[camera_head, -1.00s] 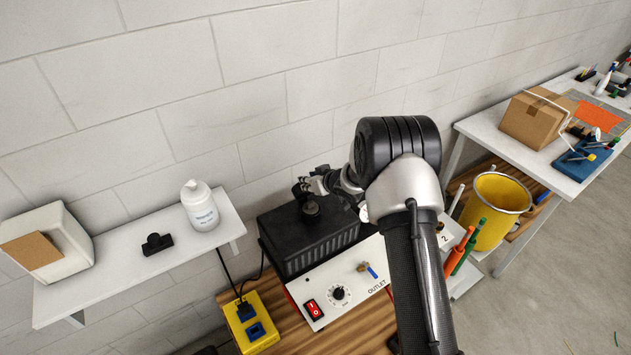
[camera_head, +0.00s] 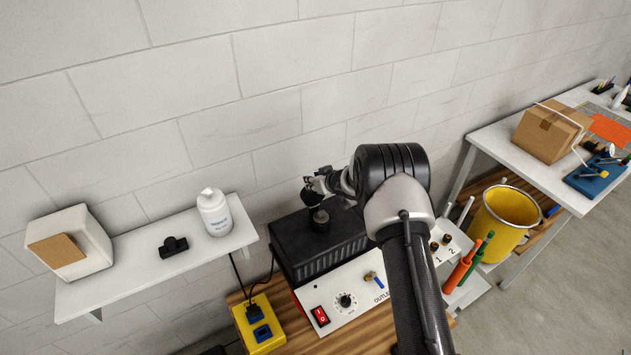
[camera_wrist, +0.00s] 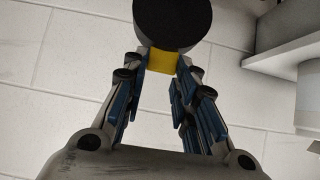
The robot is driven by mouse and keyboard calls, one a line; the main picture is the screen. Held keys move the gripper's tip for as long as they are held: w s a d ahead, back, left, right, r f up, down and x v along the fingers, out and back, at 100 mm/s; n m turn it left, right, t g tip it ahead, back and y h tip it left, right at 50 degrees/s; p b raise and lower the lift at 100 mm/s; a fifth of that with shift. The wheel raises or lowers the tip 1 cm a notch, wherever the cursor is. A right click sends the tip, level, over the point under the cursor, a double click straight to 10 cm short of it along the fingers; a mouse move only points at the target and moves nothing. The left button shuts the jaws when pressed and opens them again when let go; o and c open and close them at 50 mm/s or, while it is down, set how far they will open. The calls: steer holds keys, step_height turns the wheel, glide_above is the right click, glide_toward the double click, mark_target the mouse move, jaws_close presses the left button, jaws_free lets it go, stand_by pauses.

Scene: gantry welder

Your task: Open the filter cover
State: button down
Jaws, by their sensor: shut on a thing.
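The black ribbed box (camera_head: 300,248) is on the bench against the wall, on top of a white control unit. A short dark round fitting (camera_head: 320,217) stands on its top. My gripper (camera_head: 312,187) is just above and behind that fitting. In the wrist view my gripper (camera_wrist: 160,75) is shut on the yellow part (camera_wrist: 161,60) of a dark round cap (camera_wrist: 172,22). The dark cap (camera_head: 310,197) also shows small in the head view, close to the fitting. I cannot tell whether the two touch, or surely which piece is the filter cover.
The control unit (camera_head: 352,303) has a red switch, a knob and a blue-handled valve. A wall shelf (camera_head: 130,260) holds a white bottle (camera_head: 215,213) and a black clip-like item (camera_head: 173,247). A yellow socket box (camera_head: 259,325) and a yellow bucket (camera_head: 497,225) stand nearby.

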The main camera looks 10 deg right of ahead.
steer(key=shift+w+a+r, duration=0.1)
steer(key=shift+w+r, duration=0.15)
steer(key=shift+r, duration=0.25)
steer(key=c, duration=1.7)
jaws_free()
steer(key=o, duration=0.4)
steer(key=shift+s+f, duration=0.15)
steer(key=shift+f, duration=0.15)
steer(key=shift+s, duration=0.1)
steer(key=v, duration=1.2)
